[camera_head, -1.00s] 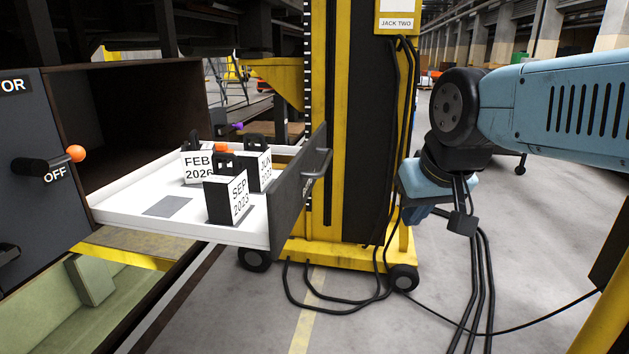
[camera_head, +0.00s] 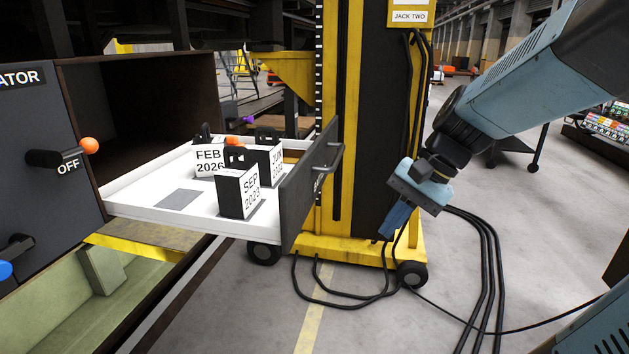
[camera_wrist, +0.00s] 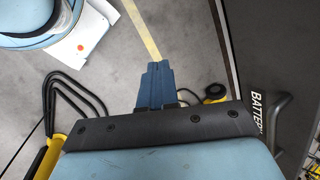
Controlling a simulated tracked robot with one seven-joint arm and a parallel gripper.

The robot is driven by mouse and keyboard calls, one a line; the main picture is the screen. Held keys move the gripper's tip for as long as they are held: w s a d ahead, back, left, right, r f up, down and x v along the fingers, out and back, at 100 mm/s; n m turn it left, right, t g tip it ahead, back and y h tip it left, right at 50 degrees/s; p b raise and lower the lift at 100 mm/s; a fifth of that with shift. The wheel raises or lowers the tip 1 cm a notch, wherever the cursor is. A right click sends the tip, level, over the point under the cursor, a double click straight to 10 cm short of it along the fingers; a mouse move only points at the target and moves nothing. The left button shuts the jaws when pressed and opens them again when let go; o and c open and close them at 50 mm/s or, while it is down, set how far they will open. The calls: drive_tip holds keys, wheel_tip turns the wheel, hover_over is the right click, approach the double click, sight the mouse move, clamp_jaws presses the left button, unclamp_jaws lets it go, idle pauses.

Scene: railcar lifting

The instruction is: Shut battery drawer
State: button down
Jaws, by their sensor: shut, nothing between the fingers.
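The battery drawer (camera_head: 160,217) stands pulled out of its dark cabinet, with a white tray and a dark front panel (camera_head: 303,195). A bar handle (camera_head: 336,158) is on the panel's outer face. Inside stand batteries marked FEB 2026 (camera_head: 209,161), SEP 2023 (camera_head: 238,193) and a partly hidden one marked JUN (camera_head: 275,165). My gripper (camera_head: 386,236) is shut and empty, to the right of the drawer front and apart from it, pointing down. In the wrist view its blue fingers (camera_wrist: 154,80) are together, with the drawer front (camera_wrist: 262,60) and handle (camera_wrist: 275,118) at right.
A yellow jack (camera_head: 370,120) marked JACK TWO stands behind the drawer. Black cables (camera_head: 480,255) lie on the floor below my gripper. The cabinet's lever marked OFF (camera_head: 58,160) is at left.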

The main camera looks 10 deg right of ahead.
drive_tip(key=w+f+m+y, duration=0.1)
drive_tip(key=w+m+y, duration=0.6)
drive_tip(key=w, duration=0.2)
drive_tip(key=m+t+y, duration=0.4)
drive_tip(key=m+t, duration=0.2)
drive_tip(key=m, duration=0.2)
approach(317, 178)
drive_tip(key=x, duration=0.6)
drive_tip(key=shift+w+a+f, duration=0.15)
drive_tip(key=shift+w+a, duration=0.05)
drive_tip(key=shift+a, duration=0.15)
drive_tip(key=shift+w+a, duration=0.15)
drive_tip(key=shift+a, duration=0.05)
